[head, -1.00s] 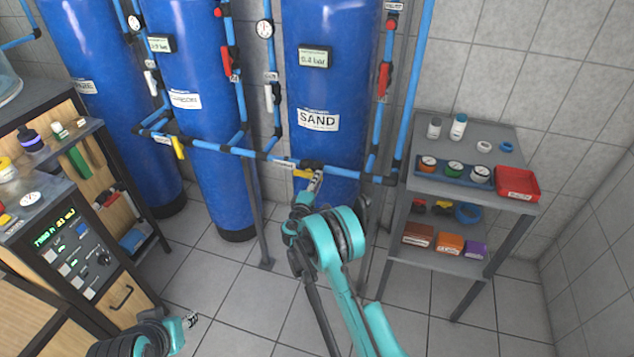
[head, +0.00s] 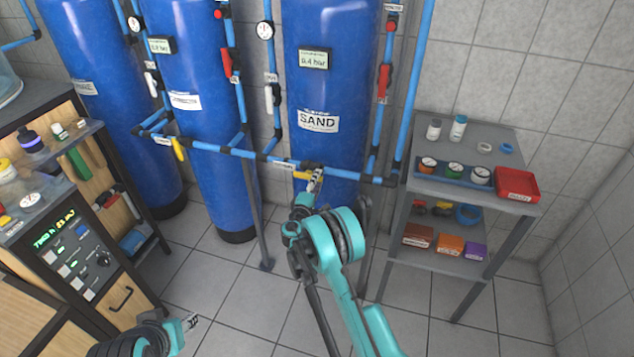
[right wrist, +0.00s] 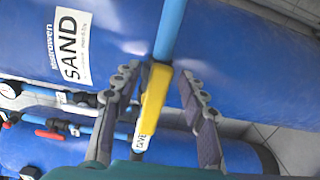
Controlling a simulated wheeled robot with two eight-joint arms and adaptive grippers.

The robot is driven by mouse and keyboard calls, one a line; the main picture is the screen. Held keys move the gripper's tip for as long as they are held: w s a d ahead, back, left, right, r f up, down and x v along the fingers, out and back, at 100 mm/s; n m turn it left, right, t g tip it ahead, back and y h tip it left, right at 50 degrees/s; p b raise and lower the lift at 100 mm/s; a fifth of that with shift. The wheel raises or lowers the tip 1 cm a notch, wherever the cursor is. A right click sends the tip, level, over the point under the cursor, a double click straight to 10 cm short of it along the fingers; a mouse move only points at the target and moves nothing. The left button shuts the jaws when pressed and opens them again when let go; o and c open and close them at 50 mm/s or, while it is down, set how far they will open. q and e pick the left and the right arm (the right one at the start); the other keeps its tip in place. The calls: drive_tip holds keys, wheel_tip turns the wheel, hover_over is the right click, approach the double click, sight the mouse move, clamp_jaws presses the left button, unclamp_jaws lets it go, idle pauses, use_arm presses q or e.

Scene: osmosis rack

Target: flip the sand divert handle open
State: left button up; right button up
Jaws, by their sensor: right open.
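The sand tank (head: 325,80) is a tall blue cylinder with a SAND label. A yellow handle (head: 301,175) sits on the blue pipe low in front of it. In the right wrist view the yellow handle (right wrist: 154,97) lies lengthwise between the fingers of my right gripper (right wrist: 160,78). The gripper is open, with gaps visible on both sides of the handle. In the head view my right gripper (head: 316,180) is at the handle and partly covers it. My left gripper (head: 191,322) is low at the left, far from the handle; its jaw opening is too small to judge.
Other blue tanks (head: 190,75) and pipes stand to the left. Another yellow handle (head: 178,149) is on the pipe there. A grey shelf (head: 440,200) with a red tray (head: 517,184) stands at the right. A control cabinet (head: 85,250) is at the left.

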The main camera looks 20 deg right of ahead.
drive_tip(key=v, duration=1.2)
drive_tip(key=s+d+r+m+g+y, duration=0.3)
drive_tip(key=s+d+r+m+g, duration=0.25)
drive_tip(key=s+r, duration=0.7)
drive_tip(key=s+a+m+g+y, duration=0.1)
drive_tip(key=s+a+m+y, duration=0.2)
drive_tip(key=s, duration=0.8)
drive_tip(key=s+a+m+g+y, duration=0.1)
drive_tip(key=s+a+m+y, duration=0.2)
drive_tip(key=s, duration=0.9)
drive_tip(key=shift+r+y, duration=0.2)
drive_tip(key=shift+y, duration=0.3)
drive_tip(key=shift+s, duration=0.1)
drive_tip(key=shift+c, duration=0.3)
